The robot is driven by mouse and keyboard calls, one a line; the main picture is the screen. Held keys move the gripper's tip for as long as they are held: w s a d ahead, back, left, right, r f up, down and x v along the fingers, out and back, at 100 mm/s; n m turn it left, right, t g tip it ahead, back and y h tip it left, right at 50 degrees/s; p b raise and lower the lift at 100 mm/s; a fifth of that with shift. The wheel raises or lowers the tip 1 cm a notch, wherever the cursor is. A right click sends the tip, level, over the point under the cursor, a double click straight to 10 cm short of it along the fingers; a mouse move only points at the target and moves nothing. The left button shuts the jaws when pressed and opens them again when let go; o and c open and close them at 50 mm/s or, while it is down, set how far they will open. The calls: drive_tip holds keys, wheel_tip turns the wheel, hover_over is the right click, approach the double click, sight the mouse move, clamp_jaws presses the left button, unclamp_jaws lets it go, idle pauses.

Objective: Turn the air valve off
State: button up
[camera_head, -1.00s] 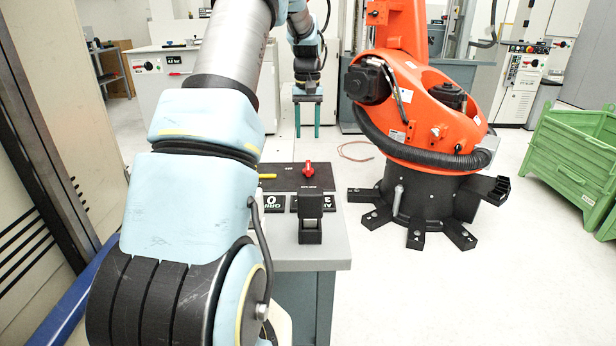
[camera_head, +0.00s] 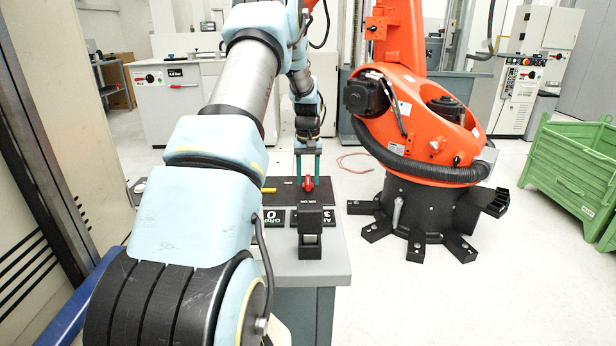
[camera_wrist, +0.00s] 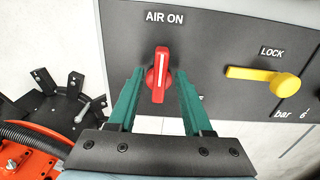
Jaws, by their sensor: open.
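The air valve is a red knob with a white line (camera_wrist: 159,76), mounted on a dark panel (camera_wrist: 210,25) under the label "AIR ON". In the wrist view its handle points up toward that label. It also shows in the head view as a red knob (camera_head: 308,183) on the bench top. My gripper (camera_wrist: 165,90) is open, with its green fingers on either side of the red knob. In the head view my gripper (camera_head: 307,180) reaches down at the knob. I cannot tell whether a finger touches it.
A yellow lock lever (camera_wrist: 262,80) sits right of the valve in the wrist view. A black block-like fixture (camera_head: 310,228) stands on the grey bench (camera_head: 335,255) nearer the camera. A large orange robot (camera_head: 425,120) stands to the right, with a green crate (camera_head: 570,175) beyond.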

clamp_jaws()
idle(0.4)
